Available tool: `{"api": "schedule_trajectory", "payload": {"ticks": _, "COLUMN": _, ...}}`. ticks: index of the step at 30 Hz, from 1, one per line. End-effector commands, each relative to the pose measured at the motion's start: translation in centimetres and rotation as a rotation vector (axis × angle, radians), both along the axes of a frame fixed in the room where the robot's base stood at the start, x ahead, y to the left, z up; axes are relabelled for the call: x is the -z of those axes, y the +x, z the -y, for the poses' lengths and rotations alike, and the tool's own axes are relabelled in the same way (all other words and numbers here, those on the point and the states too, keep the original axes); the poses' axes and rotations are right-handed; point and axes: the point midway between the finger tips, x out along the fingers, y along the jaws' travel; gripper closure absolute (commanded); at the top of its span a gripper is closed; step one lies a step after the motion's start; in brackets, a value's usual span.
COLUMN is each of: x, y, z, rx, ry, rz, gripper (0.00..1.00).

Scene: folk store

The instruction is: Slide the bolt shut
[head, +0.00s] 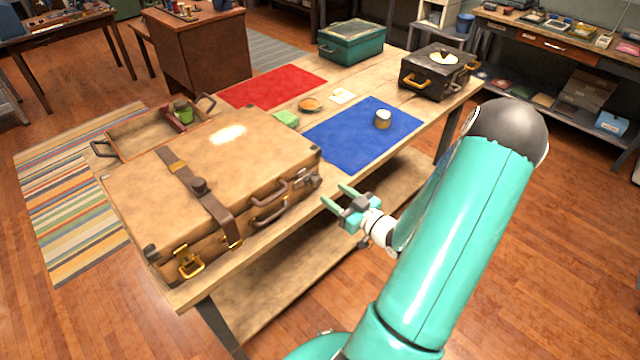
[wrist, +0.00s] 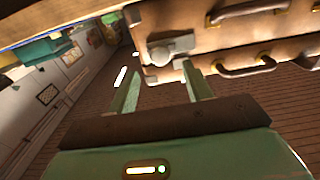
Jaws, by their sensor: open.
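A large tan suitcase (head: 215,165) lies closed on the near left part of the wooden table. A small dark fitting (head: 313,180), which looks like the bolt, is on its front face near the right corner. It shows in the wrist view as a grey knobbed piece (wrist: 170,46) on the suitcase's tan side (wrist: 205,45). Whether it is slid shut I cannot tell. My gripper (head: 335,195) is open and empty, just right of that corner at the table's front edge. In the wrist view my gripper's fingers (wrist: 161,70) point toward the fitting, apart from it.
The suitcase has brown handles (head: 270,210), a strap (head: 200,195) and a brass latch (head: 188,262). A blue mat (head: 345,140) with a small cup (head: 382,119), a red mat (head: 270,87), a teal box (head: 350,42) and a black case (head: 436,75) share the table (head: 395,80).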

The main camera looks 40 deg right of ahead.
Motion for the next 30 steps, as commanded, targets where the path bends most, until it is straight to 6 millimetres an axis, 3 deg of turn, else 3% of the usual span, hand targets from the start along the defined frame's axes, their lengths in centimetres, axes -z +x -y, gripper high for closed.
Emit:
{"api": "schedule_trajectory", "payload": {"ticks": 3, "x": 0.0, "y": 2.5, "z": -0.2, "rx": -0.004, "ry": 0.0, "rz": 0.001, "gripper": 0.5}}
{"api": "schedule_trajectory", "payload": {"ticks": 9, "x": 0.0, "y": 5.6, "z": -0.3, "rx": -0.003, "ry": 0.001, "rz": 0.001, "gripper": 0.5}}
{"api": "schedule_trajectory", "payload": {"ticks": 21, "x": 0.0, "y": 6.7, "z": -0.3, "rx": -0.001, "ry": 0.001, "rz": -0.001, "gripper": 0.5}}
{"api": "schedule_trajectory", "payload": {"ticks": 28, "x": 0.0, "y": 6.6, "z": -0.3, "rx": -0.001, "ry": 0.001, "rz": -0.001, "gripper": 0.95}}
{"api": "schedule_trajectory", "payload": {"ticks": 30, "x": 0.0, "y": 6.6, "z": -0.3, "rx": -0.001, "ry": 0.001, "rz": -0.001, "gripper": 1.0}}
